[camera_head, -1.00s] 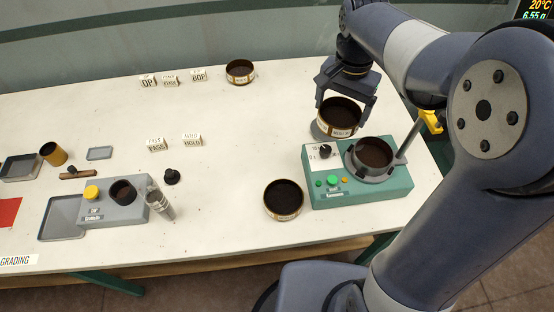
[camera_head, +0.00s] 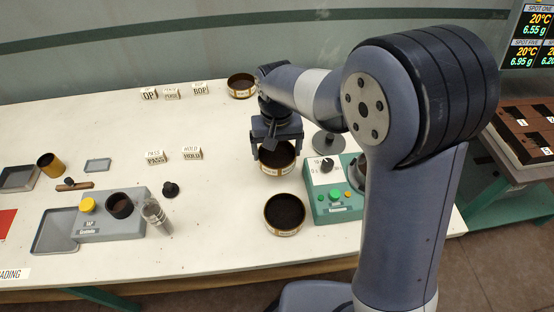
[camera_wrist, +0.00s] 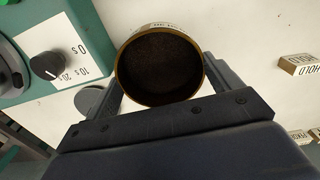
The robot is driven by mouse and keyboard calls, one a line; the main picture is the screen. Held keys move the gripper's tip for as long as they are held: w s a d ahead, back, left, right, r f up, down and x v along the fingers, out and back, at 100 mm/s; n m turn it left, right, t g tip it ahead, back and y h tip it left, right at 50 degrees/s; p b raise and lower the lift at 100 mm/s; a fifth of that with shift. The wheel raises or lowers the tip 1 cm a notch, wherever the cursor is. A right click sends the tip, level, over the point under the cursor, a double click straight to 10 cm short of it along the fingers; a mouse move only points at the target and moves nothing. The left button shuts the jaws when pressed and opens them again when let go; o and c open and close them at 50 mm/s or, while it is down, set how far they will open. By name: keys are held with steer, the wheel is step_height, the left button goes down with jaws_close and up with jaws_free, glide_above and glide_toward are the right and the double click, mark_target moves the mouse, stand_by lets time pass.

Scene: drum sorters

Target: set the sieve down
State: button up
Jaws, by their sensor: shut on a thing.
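A round brass-rimmed sieve (camera_head: 277,166) with a dark inside is held between the jaws of my gripper (camera_head: 274,150). It also shows in the wrist view (camera_wrist: 158,66), with a finger on each side of it. My gripper is shut on it, over the white table just left of the green machine. In the head view it looks low over the table top, but I cannot tell whether it touches. A second, similar sieve (camera_head: 285,213) stands on the table just in front of it.
The green machine (camera_head: 322,205) with a dial stands close on the right, partly hidden by my arm. Another sieve (camera_head: 241,86) stands at the back. HOLD (camera_head: 192,154) and PASS (camera_head: 156,157) blocks stand to the left, with bare table (camera_head: 225,185) between.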

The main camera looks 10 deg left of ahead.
mark_target(277, 160)
steer(key=shift+f, duration=2.1)
steer(key=shift+f, duration=0.2)
steer(key=o, duration=0.8)
steer(key=shift+o, duration=0.2)
steer(key=shift+r, duration=0.2)
step_height(277, 160, up, 12)
